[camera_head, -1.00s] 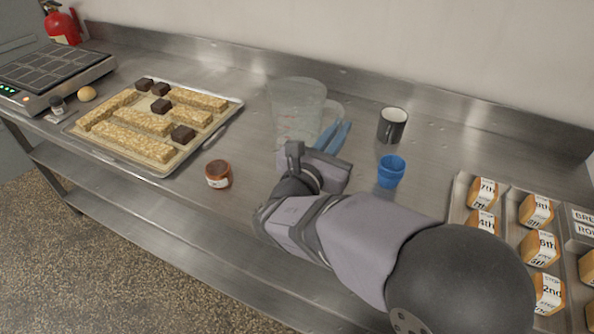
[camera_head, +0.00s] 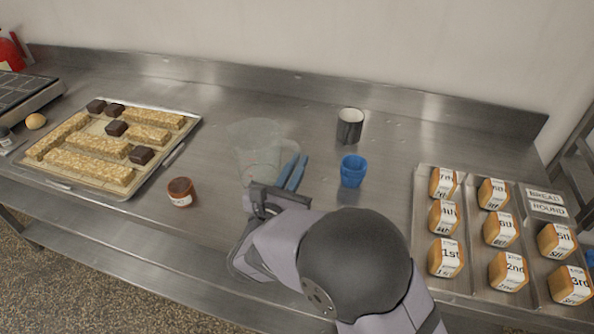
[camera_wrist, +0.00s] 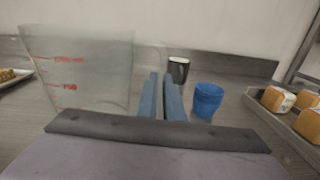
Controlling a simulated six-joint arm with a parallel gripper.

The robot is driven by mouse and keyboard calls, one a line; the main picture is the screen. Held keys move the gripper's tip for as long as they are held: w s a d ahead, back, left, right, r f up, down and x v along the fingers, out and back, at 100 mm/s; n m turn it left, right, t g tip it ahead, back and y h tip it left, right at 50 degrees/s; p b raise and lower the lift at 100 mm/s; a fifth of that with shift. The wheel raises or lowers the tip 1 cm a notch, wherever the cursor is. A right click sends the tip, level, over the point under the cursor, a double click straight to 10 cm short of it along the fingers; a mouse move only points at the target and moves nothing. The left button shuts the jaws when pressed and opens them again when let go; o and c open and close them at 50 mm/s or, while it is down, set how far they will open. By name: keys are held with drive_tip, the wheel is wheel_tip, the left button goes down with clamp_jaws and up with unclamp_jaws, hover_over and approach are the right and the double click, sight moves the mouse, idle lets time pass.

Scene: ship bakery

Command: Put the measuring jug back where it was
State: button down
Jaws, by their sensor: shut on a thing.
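My gripper (camera_head: 293,172) has two blue fingers just right of the jug. In the wrist view the fingers (camera_wrist: 162,96) are close together, shut at the jug's pale handle (camera_wrist: 151,57). I cannot tell whether the jug's base touches the bench.
A blue cup (camera_head: 353,171) and a dark mug (camera_head: 350,126) stand right of the jug. A tray of bars (camera_head: 157,168) is further left. Trays of numbered loaves (camera_head: 424,187) lie at right. Bench beside the jar is clear.

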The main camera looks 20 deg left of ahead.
drive_tip(key=shift+f, duration=1.1)
drive_tip(key=c, duration=1.9)
unclamp_jaws()
drive_tip(key=shift+r, duration=0.2)
drive_tip(key=s, duration=0.4)
drive_tip(key=s+b, duration=0.1)
drive_tip(key=s, duration=0.3)
drive_tip(key=s+b, duration=0.1)
drive_tip(key=s, duration=0.3)
drive_tip(key=shift+a+f, duration=0.1)
drive_tip(key=shift+a, duration=0.15)
